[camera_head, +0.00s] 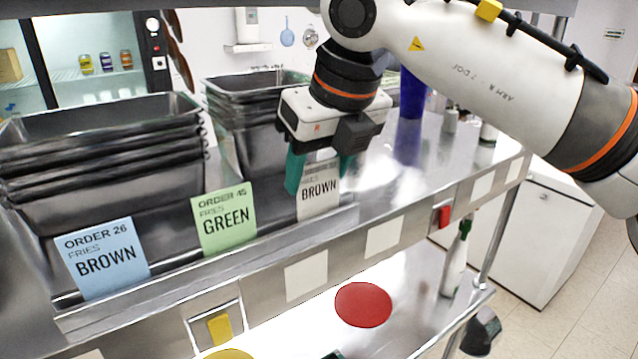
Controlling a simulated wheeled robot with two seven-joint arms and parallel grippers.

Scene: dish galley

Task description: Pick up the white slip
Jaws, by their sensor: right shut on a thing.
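The white slip (318,196), printed "BROWN", stands upright at the right end of the row along the shelf's front ledge. My right gripper (320,172) reaches down from above with teal fingers on either side of the slip's upper part. It is shut on the slip, and its body and fingers hide the slip's top lines. The slip's lower edge is still at the ledge; I cannot tell if it is touching. My left gripper is not in view.
A green slip (224,218) and a blue slip (102,258) stand to the left on the same ledge. Stacked metal pans (100,150) fill the shelf behind them. A blue cup (411,95) stands behind right. A red disc (363,305) lies on the lower shelf.

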